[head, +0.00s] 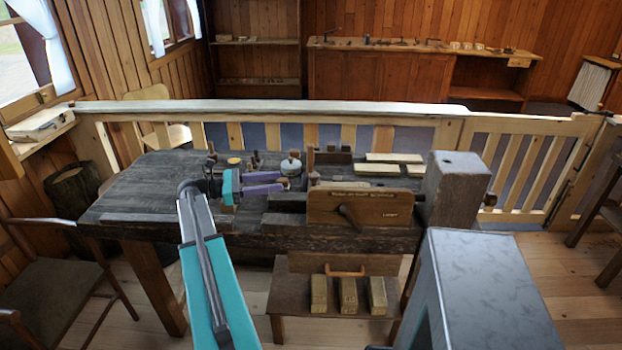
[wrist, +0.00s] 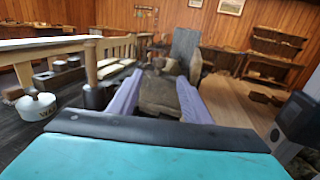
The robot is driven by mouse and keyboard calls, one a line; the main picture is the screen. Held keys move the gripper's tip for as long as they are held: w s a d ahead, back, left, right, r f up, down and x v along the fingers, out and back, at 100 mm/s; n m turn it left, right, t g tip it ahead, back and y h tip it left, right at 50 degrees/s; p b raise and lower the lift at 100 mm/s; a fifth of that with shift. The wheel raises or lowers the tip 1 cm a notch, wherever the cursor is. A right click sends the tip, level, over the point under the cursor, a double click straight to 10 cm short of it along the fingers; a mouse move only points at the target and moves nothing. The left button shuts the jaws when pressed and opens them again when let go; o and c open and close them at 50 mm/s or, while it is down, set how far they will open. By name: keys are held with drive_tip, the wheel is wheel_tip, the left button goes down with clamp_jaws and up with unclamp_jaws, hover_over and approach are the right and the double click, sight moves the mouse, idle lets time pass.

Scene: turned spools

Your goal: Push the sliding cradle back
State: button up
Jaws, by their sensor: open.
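My gripper (head: 284,182) is open above the dark workbench, with its purple fingers pointing right toward the wooden machine at the bench's right end. In the wrist view, a brown wooden block (wrist: 158,95) shows between and beyond the fingers. It may be the sliding cradle, but I cannot tell for sure, nor whether the fingers touch it. In the head view, the machine's front board (head: 365,207) carries lettering and a dark crank (head: 348,216). Parts behind this board are partly hidden.
A white lidded pot (head: 291,165) stands close behind the fingers. A dark post with a wooden top (wrist: 92,75) rises left of them in the wrist view. A large grey-brown block (head: 453,187) stands at the right end. The bench's left half (head: 140,185) is mostly clear.

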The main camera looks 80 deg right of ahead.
sight(314, 177)
drive_tip(key=p+x, duration=0.3)
drive_tip(key=x, duration=1)
drive_tip(key=shift+s+d, duration=0.2)
drive_tip(key=shift+s, duration=0.1)
clamp_jaws()
